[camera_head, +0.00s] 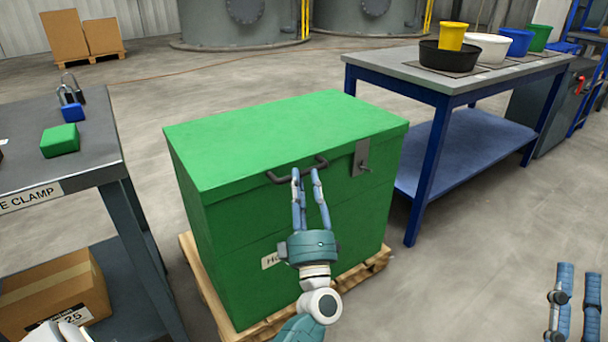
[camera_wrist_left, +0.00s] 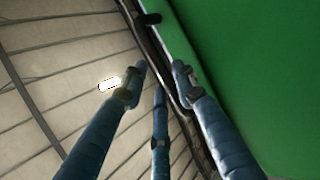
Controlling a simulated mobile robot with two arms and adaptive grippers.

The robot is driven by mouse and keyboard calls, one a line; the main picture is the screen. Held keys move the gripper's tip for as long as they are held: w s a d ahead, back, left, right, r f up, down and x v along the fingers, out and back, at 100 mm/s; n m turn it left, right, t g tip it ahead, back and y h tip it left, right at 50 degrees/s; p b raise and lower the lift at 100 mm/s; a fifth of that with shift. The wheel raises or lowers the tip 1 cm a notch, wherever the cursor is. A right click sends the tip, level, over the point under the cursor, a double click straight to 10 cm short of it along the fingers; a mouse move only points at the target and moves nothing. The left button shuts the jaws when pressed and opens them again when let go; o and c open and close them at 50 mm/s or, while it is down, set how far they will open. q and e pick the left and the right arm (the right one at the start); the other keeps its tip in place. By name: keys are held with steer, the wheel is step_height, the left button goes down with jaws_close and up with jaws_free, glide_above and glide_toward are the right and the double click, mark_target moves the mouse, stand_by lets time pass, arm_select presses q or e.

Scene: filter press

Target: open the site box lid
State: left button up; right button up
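The green site box (camera_head: 300,235) stands mid-view with its flat lid (camera_head: 285,135) down. A dark handle (camera_head: 273,178) is on the lid's front edge, with a grey metal latch (camera_head: 361,158) to its right. My left gripper (camera_head: 306,173) is in front of the box, with its fingertips up at the handle. Its fingers are apart. In the left wrist view the fingertips (camera_wrist_left: 160,72) are near a dark bar along the green surface (camera_wrist_left: 250,70); I cannot tell whether they touch it. My right gripper (camera_head: 577,285) is at the lower right, away from the box, with fingers apart.
The box stands on a wooden pallet (camera_head: 222,312). A grey bench (camera_head: 95,150) with padlocks and a green block is close on the left. A blue-framed table (camera_head: 400,75) with pots and tubs is at the right. Open floor (camera_head: 480,250) lies right of the box.

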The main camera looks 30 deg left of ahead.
arm_select(q)
steer(key=shift+x, duration=1.45)
arm_select(e)
steer(key=shift+s+r+t, duration=0.4)
steer(key=shift+s+r, duration=0.1)
steer(key=shift+r, duration=0.05)
arm_select(q)
jaws_close()
